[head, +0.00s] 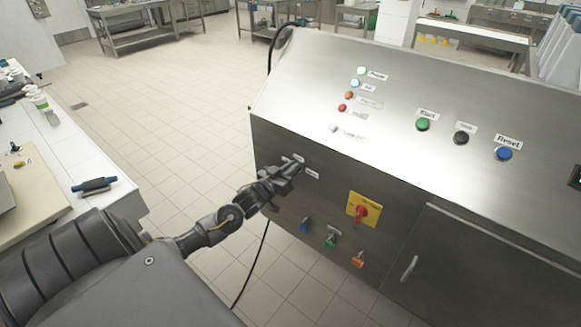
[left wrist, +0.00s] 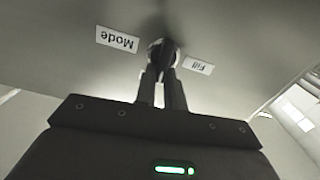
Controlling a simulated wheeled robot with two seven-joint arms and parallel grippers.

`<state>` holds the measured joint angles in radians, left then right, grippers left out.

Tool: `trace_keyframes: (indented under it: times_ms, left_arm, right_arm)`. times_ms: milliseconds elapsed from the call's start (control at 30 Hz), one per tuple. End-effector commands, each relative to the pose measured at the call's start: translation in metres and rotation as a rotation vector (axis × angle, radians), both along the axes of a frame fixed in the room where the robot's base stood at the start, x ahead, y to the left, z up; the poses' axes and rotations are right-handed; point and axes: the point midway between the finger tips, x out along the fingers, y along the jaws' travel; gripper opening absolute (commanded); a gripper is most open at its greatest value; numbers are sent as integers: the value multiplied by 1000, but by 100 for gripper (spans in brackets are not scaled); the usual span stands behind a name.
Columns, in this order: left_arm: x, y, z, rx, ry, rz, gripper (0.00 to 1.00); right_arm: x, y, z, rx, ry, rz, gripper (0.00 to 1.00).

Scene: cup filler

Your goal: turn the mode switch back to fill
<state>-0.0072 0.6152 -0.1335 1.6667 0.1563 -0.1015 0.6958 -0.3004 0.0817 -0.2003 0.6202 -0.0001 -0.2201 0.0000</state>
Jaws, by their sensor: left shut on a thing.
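The mode switch (left wrist: 161,47) is a dark round knob on the front face of the metal cabinet, seen in the left wrist view between a "Mode" label (left wrist: 117,39) and a "Fill" label (left wrist: 198,66), both upside down there. My left gripper (left wrist: 162,75) is shut on the switch. Its fingers hide most of the knob, so I cannot tell its exact turn. In the head view my left gripper (head: 292,168) reaches the cabinet's front face and covers the switch. My right gripper is not in view.
The cabinet (head: 330,95) bears lamps and green, black and blue buttons on its sloped top. A red rotary switch on a yellow plate (head: 361,210) and several coloured keys sit below right of my gripper. A white counter (head: 90,160) stands at left; tiled floor lies between.

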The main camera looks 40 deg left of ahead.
Motion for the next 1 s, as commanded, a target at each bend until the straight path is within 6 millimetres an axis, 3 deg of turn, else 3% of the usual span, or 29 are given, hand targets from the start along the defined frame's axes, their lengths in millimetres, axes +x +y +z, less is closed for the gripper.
trace_keyframes:
  times_ms: [1000]
  left_arm:
    - [0,15,-5,-933,-23,3,0]
  right_arm:
    - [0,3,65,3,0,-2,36]
